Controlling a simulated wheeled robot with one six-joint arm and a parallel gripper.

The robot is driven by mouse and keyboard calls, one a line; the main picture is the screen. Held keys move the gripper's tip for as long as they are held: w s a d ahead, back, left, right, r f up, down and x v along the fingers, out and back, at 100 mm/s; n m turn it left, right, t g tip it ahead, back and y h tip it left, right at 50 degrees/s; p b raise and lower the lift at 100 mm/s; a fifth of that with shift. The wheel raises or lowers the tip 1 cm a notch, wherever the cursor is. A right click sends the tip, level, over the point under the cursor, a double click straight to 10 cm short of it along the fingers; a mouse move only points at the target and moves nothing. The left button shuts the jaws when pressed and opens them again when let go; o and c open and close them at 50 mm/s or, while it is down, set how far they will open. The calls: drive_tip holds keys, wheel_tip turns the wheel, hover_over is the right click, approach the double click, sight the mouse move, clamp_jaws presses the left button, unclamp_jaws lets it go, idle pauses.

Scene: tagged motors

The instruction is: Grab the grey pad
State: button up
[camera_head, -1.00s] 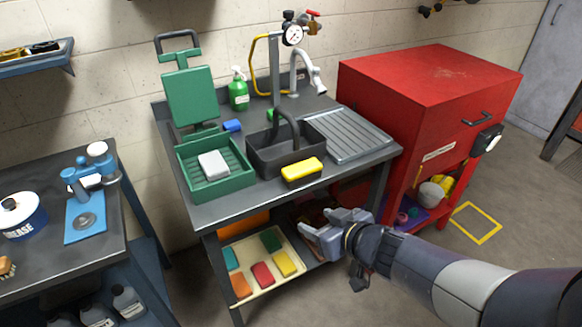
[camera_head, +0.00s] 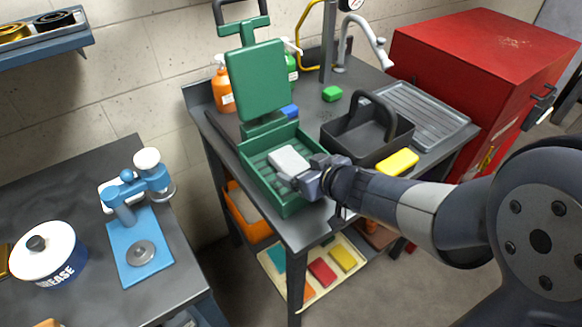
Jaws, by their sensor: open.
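The grey pad (camera_head: 288,160) is a pale grey block lying in the green ribbed tray (camera_head: 283,207) on the sink bench. My gripper (camera_head: 298,176) is open at the right end of the pad, over the tray. The fingers partly cover that end of the pad. I cannot tell whether they touch it or sit around it.
A dark grey caddy (camera_head: 366,133) stands right of the tray, with a yellow pad (camera_head: 397,162) at its front. A green board (camera_head: 257,80) rises behind the tray. A lower shelf tray (camera_head: 308,296) holds several coloured pads.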

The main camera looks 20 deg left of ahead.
sight(295, 166)
drive_tip(key=b+x, duration=0.1)
drive_tip(key=x, duration=0.3)
drive_tip(key=shift+w+f, duration=0.15)
drive_tip(key=shift+c, duration=0.5)
